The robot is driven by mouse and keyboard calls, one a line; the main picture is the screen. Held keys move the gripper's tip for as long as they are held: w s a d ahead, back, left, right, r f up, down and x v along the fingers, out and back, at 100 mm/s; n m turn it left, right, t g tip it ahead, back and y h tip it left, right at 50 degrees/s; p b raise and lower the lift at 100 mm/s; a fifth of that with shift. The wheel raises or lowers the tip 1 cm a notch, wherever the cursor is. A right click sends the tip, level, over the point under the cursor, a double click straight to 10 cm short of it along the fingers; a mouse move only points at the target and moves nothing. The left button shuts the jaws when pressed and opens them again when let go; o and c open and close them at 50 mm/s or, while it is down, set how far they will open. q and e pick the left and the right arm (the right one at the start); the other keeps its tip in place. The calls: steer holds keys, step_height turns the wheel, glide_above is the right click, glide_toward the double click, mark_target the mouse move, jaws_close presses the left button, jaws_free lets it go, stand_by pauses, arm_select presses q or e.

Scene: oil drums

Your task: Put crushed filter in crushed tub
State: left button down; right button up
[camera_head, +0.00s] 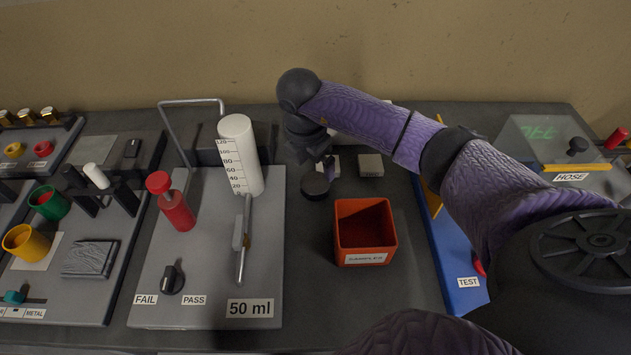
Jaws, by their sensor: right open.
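I cannot make out a thing that is clearly the crushed filter, and no tub labelled as crushed is readable. My right gripper (316,163) is open, pointing down at the back of the bench between the white measuring cylinder and a small grey block. A dark round piece (315,186) lies just below its fingers; I cannot tell whether they touch it. An orange-red open tub (365,258) with a label that seems to read SAMPLES stands in front and to the right, and its inside looks empty. My left gripper is not in view.
The white cylinder (240,155) stands on a grey panel (215,285) left of my gripper, with a red bottle (177,210). The small grey block (370,165) is close on the right. A blue TEST board (455,270) lies under my right arm. The bench before the tub is clear.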

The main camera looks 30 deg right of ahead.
mark_target(315, 181)
steer(key=f, duration=0.2)
steer(key=f+b, duration=0.1)
steer(key=f, duration=0.1)
steer(key=f+b, duration=0.1)
steer(key=f, duration=0.2)
steer(key=shift+w+d+f, duration=0.1)
steer(key=shift+w+d, duration=0.1)
steer(key=shift+d, duration=0.15)
